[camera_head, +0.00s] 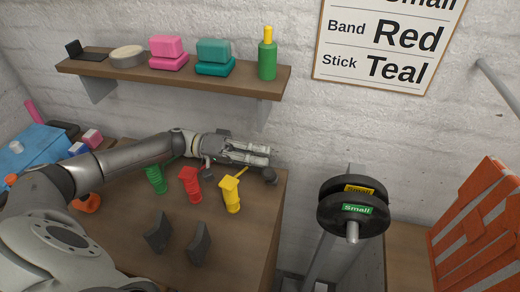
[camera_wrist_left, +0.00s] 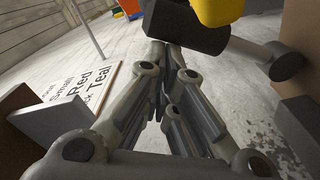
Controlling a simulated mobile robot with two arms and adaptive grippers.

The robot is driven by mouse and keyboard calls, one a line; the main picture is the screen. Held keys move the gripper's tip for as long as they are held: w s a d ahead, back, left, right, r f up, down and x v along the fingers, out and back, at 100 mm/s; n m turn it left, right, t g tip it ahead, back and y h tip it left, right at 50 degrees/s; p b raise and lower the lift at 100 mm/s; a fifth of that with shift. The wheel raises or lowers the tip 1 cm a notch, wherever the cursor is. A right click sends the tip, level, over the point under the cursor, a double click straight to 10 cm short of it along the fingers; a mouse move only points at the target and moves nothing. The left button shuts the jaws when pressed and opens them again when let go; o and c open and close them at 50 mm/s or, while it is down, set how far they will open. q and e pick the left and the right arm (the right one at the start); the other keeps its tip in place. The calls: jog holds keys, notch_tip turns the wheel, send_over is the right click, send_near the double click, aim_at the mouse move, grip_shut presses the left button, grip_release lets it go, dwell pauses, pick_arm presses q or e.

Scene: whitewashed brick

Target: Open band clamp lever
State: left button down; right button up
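Three upright clamp-like pieces stand on the brown workbench (camera_head: 125,225): a green one (camera_head: 156,180), a red one (camera_head: 190,185) and a yellow one (camera_head: 230,194) with a thin yellow bar angled up right. Which is the band clamp is not clear. A dark rounded part (camera_head: 269,176) lies by the bar. My left gripper (camera_head: 272,155) is above and behind the yellow piece, apart from it. In the left wrist view its fingers (camera_wrist_left: 159,46) meet at the tips with nothing between. A yellow part (camera_wrist_left: 218,10) and a dark knob (camera_wrist_left: 287,62) are near them. My right gripper is out of view.
Two dark upright plates (camera_head: 158,232) (camera_head: 199,246) stand at the bench front. A wall shelf (camera_head: 190,80) holds pink and teal blocks and a green bottle (camera_head: 267,55). Black weight discs (camera_head: 352,205) and an orange slatted thing (camera_head: 480,235) are at right.

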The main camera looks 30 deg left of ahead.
pick_arm(q)
notch_tip(320, 180, up, 10)
dwell(0.7)
